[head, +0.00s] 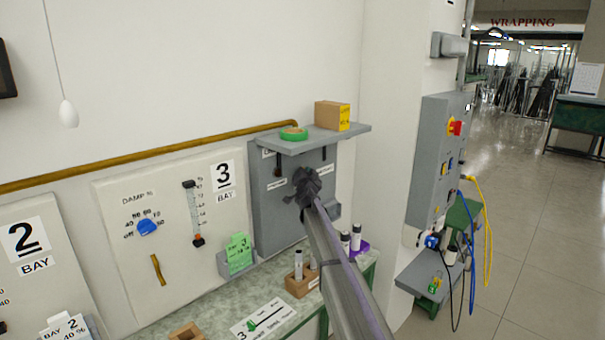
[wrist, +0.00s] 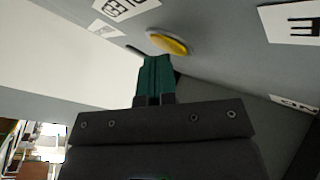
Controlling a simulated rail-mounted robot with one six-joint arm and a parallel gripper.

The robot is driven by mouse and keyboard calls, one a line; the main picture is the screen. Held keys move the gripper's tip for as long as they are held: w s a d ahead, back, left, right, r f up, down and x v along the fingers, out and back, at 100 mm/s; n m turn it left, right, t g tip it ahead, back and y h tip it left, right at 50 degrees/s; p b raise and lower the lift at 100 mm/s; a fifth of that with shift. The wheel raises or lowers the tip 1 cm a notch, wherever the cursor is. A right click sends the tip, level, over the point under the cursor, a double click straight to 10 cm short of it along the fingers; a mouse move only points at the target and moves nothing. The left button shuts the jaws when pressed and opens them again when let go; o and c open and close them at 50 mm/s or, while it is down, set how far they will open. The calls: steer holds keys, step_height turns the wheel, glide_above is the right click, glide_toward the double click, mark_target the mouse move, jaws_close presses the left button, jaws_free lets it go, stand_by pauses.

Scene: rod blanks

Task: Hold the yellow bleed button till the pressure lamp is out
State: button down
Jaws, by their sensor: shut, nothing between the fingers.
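The yellow bleed button (wrist: 170,43) sits in a pale round collar on a grey surface at the top of the wrist view. My gripper (wrist: 157,62) is shut and empty, its green fingers together. Their tips are just below the button in that view, very close to it; I cannot tell whether they touch. In the head view my gripper (head: 307,186) is in front of the grey panel (head: 268,222) under a shelf, and my arm hides part of that panel. The button is hidden there. I cannot make out a pressure lamp in either view.
The grey shelf (head: 345,132) above my gripper carries a green tape roll (head: 293,133) and a cardboard box (head: 332,115). Below, a bench (head: 212,297) holds a wooden block (head: 301,283) and several cylinders. A grey control box (head: 434,160) with cables stands at the right.

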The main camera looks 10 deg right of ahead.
steer(key=shift+s+d, duration=0.4)
steer(key=shift+s, duration=0.15)
steer(key=s+d, duration=0.1)
steer(key=s, duration=0.1)
steer(key=s+d, duration=0.2)
steer(key=shift+d, duration=0.1)
stand_by(0.4)
